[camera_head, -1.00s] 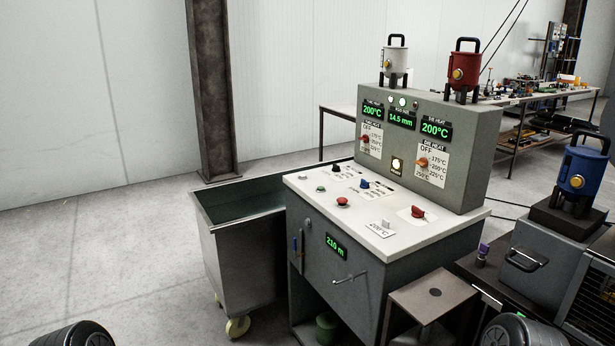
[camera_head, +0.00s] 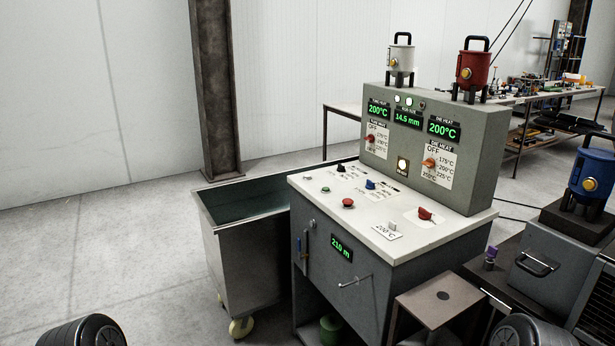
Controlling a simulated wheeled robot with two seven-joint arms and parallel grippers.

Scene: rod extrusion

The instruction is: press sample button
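The grey extrusion machine (camera_head: 440,150) stands right of centre, with a white sloped control top (camera_head: 360,232). The top bears a green button (camera_head: 325,189), a red button (camera_head: 347,203), a black knob (camera_head: 341,167), a blue knob (camera_head: 370,184), a red knob (camera_head: 425,214) and a small pale switch or button (camera_head: 392,227). A lit, pale button (camera_head: 402,165) is on the upright panel. Labels are too small to read, so I cannot tell which is the sample button. Neither gripper shows; only dark rounded parts, apparently of my arms, show at the bottom edge.
A metal bin on wheels (camera_head: 245,260) stands left of the machine. A small brown-topped stand (camera_head: 443,298) and a grey box (camera_head: 548,262) are at the right front. White and red canisters sit on top. The floor at left is clear.

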